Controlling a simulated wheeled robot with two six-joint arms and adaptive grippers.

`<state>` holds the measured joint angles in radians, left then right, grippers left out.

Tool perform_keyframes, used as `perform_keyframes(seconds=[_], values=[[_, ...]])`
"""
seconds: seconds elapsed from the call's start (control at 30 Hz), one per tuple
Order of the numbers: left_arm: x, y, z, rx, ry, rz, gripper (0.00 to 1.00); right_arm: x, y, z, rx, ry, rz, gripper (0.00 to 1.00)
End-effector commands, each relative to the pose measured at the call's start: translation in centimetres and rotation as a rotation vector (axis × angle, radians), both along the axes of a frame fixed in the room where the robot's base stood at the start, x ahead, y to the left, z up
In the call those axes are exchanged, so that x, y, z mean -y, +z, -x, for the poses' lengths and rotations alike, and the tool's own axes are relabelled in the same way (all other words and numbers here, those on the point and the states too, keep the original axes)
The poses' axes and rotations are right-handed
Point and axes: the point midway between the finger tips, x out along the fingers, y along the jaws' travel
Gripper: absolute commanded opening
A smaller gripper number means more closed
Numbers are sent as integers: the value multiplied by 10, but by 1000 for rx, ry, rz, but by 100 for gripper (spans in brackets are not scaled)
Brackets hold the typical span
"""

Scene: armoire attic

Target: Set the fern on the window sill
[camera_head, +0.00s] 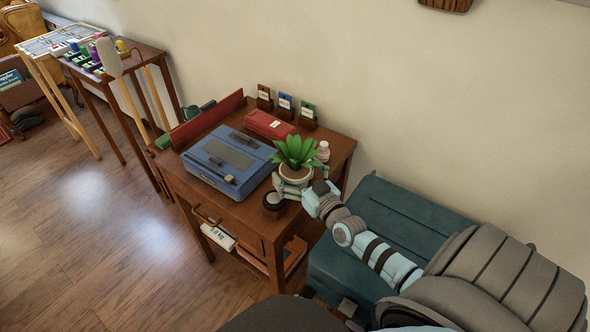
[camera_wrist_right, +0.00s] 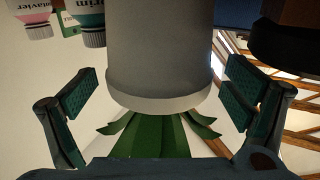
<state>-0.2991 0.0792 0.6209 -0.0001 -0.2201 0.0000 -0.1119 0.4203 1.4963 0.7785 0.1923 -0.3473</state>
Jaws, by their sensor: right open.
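The fern (camera_head: 296,150) has green leaves and a pale round pot (camera_head: 297,172). It stands upright at the right front of the wooden desk (camera_head: 340,150). My right gripper (camera_head: 292,188) is at the pot, reaching in from the right. In the right wrist view the picture is upside down: the grey pot (camera_wrist_right: 158,45) sits between the two open fingers, with a gap on each side, and the green leaves (camera_wrist_right: 155,135) hang below it. My left gripper is not in view. No window sill shows in the head view.
A blue typewriter-like case (camera_head: 228,160) lies left of the fern. A small round dark jar (camera_head: 274,201) stands just in front of it and a small bottle (camera_head: 323,152) behind. A red box (camera_head: 269,125) is further back. A teal chest (camera_head: 345,265) is below my right arm.

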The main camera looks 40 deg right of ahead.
Motion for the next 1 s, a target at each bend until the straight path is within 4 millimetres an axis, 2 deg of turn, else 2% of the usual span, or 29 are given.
perform_keyframes(seconds=[0.07, 0.27, 0.7, 0.73, 1.0], values=[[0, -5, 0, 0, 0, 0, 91, 1, -2, -8, 0, 0, 1, 95], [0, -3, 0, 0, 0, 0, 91, 1, 0, -9, -1, 1, 1, 94], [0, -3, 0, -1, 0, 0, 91, 1, 0, -8, -1, 1, 1, 23], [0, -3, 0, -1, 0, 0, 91, 1, 2, -9, 2, 1, 1, 21], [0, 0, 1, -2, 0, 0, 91, 1, 4, -9, 2, 1, 1, 20]])
